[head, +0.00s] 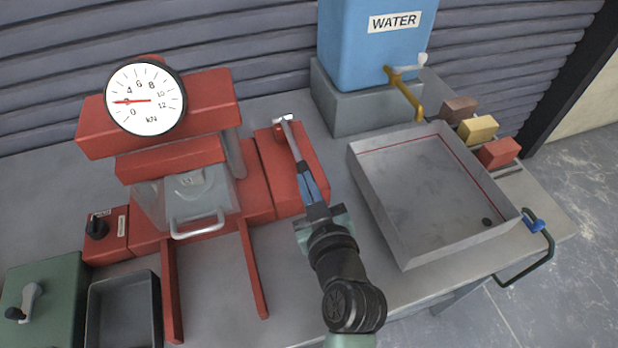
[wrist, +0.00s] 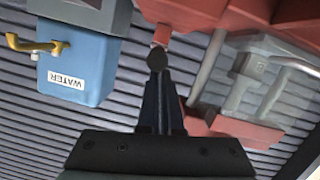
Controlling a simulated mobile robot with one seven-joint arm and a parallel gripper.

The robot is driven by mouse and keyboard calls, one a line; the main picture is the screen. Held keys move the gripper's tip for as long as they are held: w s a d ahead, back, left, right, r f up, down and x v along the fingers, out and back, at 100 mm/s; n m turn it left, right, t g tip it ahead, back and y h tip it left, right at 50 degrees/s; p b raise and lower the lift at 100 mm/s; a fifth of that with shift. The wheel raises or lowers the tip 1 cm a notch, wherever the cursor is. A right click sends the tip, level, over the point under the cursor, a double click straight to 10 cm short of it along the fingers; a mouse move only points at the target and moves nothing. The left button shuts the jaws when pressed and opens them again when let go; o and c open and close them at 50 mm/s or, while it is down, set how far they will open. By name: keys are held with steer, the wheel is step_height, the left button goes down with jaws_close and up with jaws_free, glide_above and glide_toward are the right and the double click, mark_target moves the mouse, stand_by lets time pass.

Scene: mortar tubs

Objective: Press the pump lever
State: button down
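The pump lever (head: 293,142) is a thin metal bar rising from the red pump block (head: 262,146) right of the press. Its dark end meets the fingertips of my gripper (head: 307,177), which reaches in from the front. In the wrist view the dark round lever end (wrist: 157,60) lies at the tips of my gripper (wrist: 159,88). The two blue fingers are together with almost no gap. I cannot tell whether the tips touch the lever or only overlap it. The red press carries a round kN gauge (head: 146,98), its needle pointing left, near the low numbers.
A blue water tank (head: 368,50) with a brass tap stands behind. A grey tray (head: 380,210) is on the right, with coloured blocks (head: 478,130) beyond it. A dark tub (head: 100,290), a green box (head: 50,290) and a black knob (head: 97,228) are on the left.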

steer(key=b+v, duration=0.2)
steer(key=v, duration=0.8)
steer(key=shift+s+r+b, duration=0.15)
steer(key=shift+r+b, duration=0.05)
steer(key=shift+b, duration=0.2)
steer(key=shift+a, duration=0.1)
stand_by(0.8)
